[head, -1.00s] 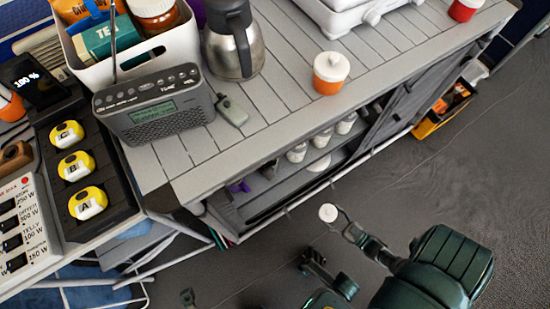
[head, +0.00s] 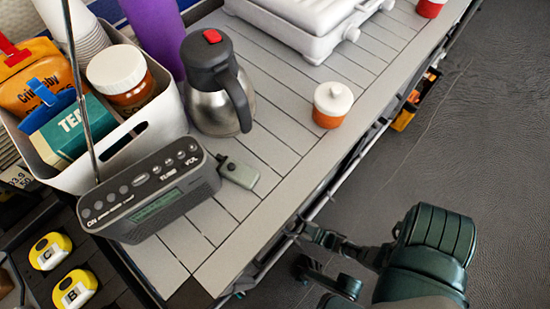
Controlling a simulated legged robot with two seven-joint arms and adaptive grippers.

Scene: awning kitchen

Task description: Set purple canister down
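The purple canister (head: 156,32) stands at the top left in the head view, behind the white bin and left of the steel jug. Its top is cut off by the picture edge and its base is hidden. My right gripper (head: 304,252) is beside the counter's front edge at the lower middle, far from the canister. Its two fingers are spread apart with nothing visible between them. My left gripper is not in view.
The white bin (head: 158,127) holds tea, bags, a jar and cups. A steel jug (head: 213,106), a grey radio (head: 150,190), a small grey-green device (head: 239,173), an orange pot (head: 331,106) and a white appliance (head: 300,20) stand on the slatted counter (head: 285,125). Its front strip has free room.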

